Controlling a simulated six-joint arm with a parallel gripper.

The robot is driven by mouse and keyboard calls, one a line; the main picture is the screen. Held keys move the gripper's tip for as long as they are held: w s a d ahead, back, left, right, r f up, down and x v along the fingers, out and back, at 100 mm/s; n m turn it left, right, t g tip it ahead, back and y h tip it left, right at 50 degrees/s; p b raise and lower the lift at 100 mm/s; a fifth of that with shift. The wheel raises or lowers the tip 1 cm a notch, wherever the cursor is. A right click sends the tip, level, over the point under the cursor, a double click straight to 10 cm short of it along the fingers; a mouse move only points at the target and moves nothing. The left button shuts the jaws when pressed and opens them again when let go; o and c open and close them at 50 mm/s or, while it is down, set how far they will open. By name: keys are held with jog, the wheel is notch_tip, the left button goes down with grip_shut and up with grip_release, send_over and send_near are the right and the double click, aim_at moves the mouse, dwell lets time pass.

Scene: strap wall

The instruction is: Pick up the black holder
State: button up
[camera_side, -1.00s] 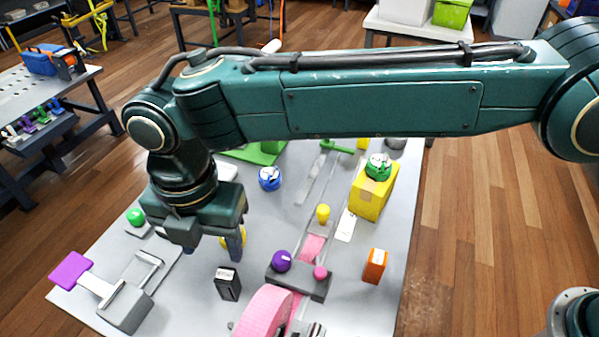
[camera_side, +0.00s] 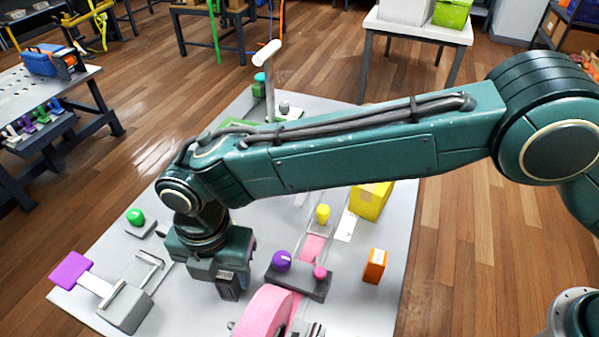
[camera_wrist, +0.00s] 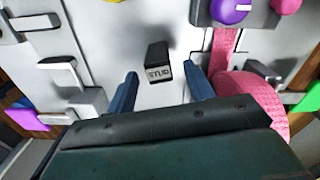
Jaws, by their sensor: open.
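The black holder (camera_wrist: 158,56) is a small dark block with a pale label that seems to read "STUD". It stands on the grey table, roughly between my blue fingertips in the wrist view, with a gap on each side. My gripper (camera_wrist: 160,72) is open and empty, pointing down over it. In the side view my gripper (camera_side: 230,278) is low at the holder (camera_side: 228,291), which is partly covered by it. I cannot tell exactly how far the fingertips are above the table.
To the right are a pink strap roll (camera_side: 262,312), a grey block with a purple knob (camera_side: 282,261) and an orange box (camera_side: 375,266). At left stands a grey fixture with a purple plate (camera_side: 72,269). A yellow box (camera_side: 370,201) stands farther back.

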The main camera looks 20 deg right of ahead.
aim_at(225, 274)
jog(key=shift+w+d+f, duration=0.1)
jog(key=shift+f, duration=1.2)
jog(key=shift+w+d+f, duration=0.1)
jog(key=shift+f, duration=1.15)
jog(key=c, duration=1.1)
jog(key=shift+r, duration=0.1)
notch_tip(225, 274, up, 20)
jog(key=shift+f, duration=0.1)
